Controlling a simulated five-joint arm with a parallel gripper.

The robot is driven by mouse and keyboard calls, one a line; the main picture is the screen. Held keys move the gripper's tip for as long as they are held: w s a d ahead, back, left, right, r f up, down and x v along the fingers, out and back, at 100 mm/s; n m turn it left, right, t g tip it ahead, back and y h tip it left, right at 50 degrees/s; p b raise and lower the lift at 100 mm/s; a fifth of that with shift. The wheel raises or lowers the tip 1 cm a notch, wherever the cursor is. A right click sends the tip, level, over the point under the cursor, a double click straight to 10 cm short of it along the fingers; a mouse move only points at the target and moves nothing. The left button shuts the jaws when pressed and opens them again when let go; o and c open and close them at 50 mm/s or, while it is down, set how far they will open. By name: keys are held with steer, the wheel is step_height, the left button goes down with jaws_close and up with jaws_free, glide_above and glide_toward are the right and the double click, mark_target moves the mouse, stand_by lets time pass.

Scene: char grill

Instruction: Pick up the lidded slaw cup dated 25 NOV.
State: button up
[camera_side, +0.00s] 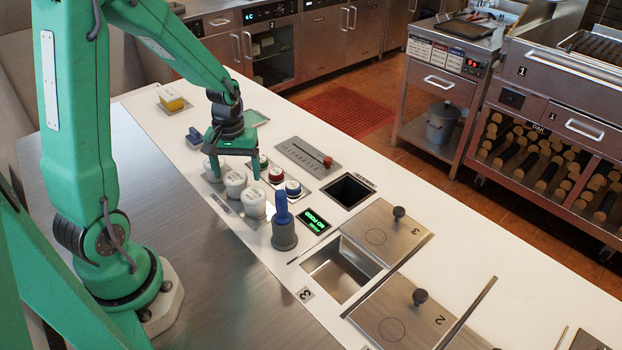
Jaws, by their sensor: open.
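Several white lidded cups stand in a row on the white counter, under and in front of my gripper. The nearest cup (253,203) stands clear of the fingers. The middle cup (235,184) shows just below the gap between the fingers. The far cup (211,172) is partly hidden by the left finger. Dark marks show on the lids, but they are too small to read, so I cannot tell which is dated 25 NOV. My green gripper (235,170) points down, open and empty. I cannot tell whether a finger touches a cup.
A lit green display (313,221), a dark square opening (349,191) and an open steel well (340,268) lie to the right. A yellow-and-white block (171,100) sits behind.

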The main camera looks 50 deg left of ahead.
mark_target(238, 179)
steer(key=shift+f, duration=1.15)
steer(key=c, duration=1.1)
steer(key=shift+o, duration=0.2)
steer(key=shift+r, duration=0.15)
step_height(238, 179, up, 10)
